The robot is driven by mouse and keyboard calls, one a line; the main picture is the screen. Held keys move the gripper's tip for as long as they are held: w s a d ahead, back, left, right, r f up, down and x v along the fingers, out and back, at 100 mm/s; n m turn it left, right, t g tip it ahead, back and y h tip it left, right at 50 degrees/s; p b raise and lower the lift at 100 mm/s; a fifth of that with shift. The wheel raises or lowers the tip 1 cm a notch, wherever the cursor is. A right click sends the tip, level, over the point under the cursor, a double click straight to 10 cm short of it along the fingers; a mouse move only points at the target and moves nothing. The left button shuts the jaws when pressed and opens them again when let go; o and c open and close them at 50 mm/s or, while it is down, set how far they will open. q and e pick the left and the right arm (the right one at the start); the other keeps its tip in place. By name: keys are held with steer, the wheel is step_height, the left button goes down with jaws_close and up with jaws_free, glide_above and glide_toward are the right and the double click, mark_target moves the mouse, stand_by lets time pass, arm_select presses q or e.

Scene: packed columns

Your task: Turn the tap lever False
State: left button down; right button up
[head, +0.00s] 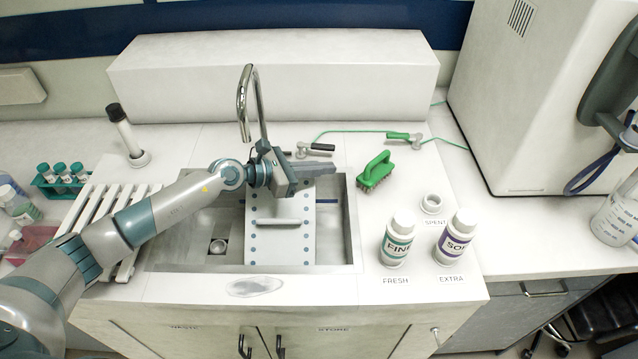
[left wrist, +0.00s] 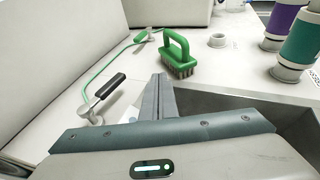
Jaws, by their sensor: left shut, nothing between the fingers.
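The chrome tap (head: 244,105) stands behind the sink with its curved spout rising above my left wrist. The tap lever (head: 321,147) has a black handle pointing right, on a small metal base behind the sink. In the left wrist view the lever (left wrist: 106,87) lies left of my fingers, clear of them. My left gripper (head: 332,170) reaches over the back of the sink, just in front of the lever. Its fingers (left wrist: 159,80) are shut together and empty. Part of the tap's base is hidden behind my gripper. My right gripper is not in view.
A green brush (head: 375,172) stands right of the sink (head: 352,220). A green hose (head: 350,132) runs behind it. Two bottles, FRESH (head: 397,240) and EXTRA (head: 455,238), stand at front right. A white rack (head: 110,215) lies left.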

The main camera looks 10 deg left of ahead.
arm_select(q)
steer(key=s+r, duration=0.2)
steer(key=s, duration=0.5)
steer(key=shift+d+r, duration=0.15)
steer(key=shift+d, duration=0.3)
steer(key=shift+s, duration=0.1)
